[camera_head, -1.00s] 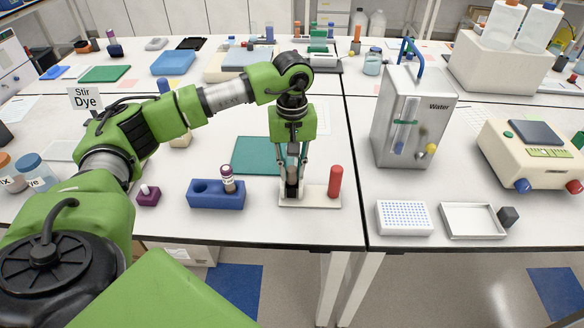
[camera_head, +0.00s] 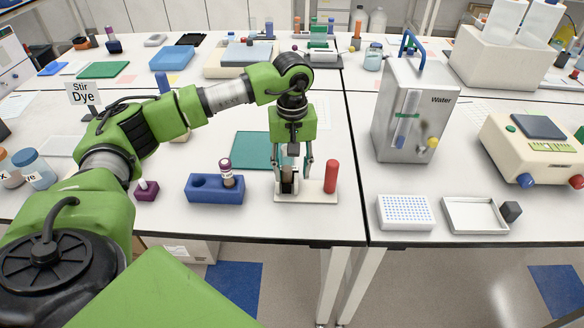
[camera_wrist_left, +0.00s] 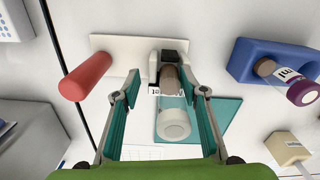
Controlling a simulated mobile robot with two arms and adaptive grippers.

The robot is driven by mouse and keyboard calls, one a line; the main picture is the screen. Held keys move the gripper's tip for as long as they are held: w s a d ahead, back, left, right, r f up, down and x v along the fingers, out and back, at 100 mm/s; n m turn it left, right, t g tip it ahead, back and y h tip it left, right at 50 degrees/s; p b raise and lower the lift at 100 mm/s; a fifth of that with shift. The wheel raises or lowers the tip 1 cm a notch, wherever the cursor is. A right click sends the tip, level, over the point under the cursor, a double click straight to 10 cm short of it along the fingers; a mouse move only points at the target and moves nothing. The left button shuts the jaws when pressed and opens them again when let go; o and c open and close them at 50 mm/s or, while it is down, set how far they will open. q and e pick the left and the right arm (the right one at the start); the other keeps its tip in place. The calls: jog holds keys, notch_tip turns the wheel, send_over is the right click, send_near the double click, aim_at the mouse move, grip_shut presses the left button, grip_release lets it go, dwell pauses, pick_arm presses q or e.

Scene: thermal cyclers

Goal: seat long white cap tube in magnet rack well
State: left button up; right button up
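The white-capped clear tube (camera_wrist_left: 172,122) with brown content stands in the magnet rack (camera_wrist_left: 117,45), against its black block, as the left wrist view shows. In the head view the rack (camera_head: 310,197) is a pale plate with a red post (camera_head: 331,176) at its right end. The tube (camera_head: 287,178) there is partly hidden by the fingers. My left gripper (camera_head: 292,166) points down over the tube. Its two fingers (camera_wrist_left: 165,98) are spread, one on each side of the tube with gaps between. My right gripper is not in view.
A blue block (camera_head: 213,194) left of the magnet rack holds a purple-capped tube (camera_head: 227,174). A teal mat (camera_head: 254,150) lies behind. A small purple holder (camera_head: 147,192) stands further left. A white well plate (camera_head: 405,213) and a tray (camera_head: 474,216) are to the right.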

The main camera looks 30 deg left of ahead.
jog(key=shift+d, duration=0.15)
pick_arm(q)
jog(key=shift+r, duration=0.1)
notch_tip(320, 180, up, 12)
jog(key=shift+f, duration=0.1)
jog(key=shift+c, duration=0.4)
